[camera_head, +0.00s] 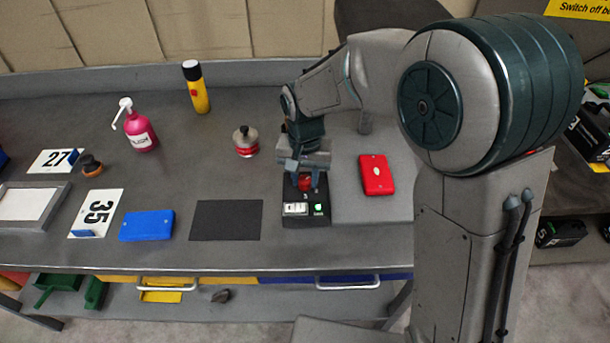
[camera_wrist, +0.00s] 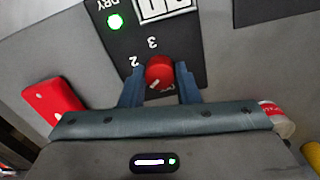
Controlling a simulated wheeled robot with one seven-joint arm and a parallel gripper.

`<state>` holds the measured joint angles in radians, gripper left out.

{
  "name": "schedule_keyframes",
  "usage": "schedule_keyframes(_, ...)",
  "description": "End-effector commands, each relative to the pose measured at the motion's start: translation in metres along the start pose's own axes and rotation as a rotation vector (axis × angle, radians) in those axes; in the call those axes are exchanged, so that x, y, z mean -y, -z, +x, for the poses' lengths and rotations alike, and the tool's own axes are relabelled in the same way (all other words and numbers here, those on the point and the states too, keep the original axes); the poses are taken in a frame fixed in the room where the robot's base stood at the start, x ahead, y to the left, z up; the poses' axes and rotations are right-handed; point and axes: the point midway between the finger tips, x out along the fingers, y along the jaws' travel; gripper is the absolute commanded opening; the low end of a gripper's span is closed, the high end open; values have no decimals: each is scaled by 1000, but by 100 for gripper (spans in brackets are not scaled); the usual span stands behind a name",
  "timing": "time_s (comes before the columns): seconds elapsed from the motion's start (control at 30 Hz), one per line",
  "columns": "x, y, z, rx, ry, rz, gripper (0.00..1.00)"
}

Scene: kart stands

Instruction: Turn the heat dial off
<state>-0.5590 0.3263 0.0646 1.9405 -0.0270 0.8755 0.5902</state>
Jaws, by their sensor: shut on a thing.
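The heat dial (camera_wrist: 159,72) is a red knob on a black control box (camera_wrist: 118,44). In the wrist view my gripper (camera_wrist: 160,90) has its two blue fingers on either side of the dial, shut on it. A pale pointer mark shows on the dial, towards the lower left in that view. The numbers 2 and 3 are printed beside the dial; other markings are hidden by my fingers. In the head view my gripper (camera_head: 305,181) reaches down onto the box (camera_head: 306,222), with the red dial (camera_head: 305,184) between its fingers. A green light (camera_wrist: 115,21) is lit on the box.
A red case (camera_head: 376,175) lies right of the box on a grey mat. A dark mat (camera_head: 226,220) and a blue case (camera_head: 147,226) lie to the left. A small bottle (camera_head: 245,142), a pink pump bottle (camera_head: 140,132) and a yellow can (camera_head: 196,90) stand farther back.

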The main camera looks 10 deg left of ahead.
Motion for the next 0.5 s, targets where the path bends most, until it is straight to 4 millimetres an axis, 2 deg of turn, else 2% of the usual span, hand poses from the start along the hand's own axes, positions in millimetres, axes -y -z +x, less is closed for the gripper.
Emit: schedule_keyframes(0.5,-1,0,0,1,-1,-433,6)
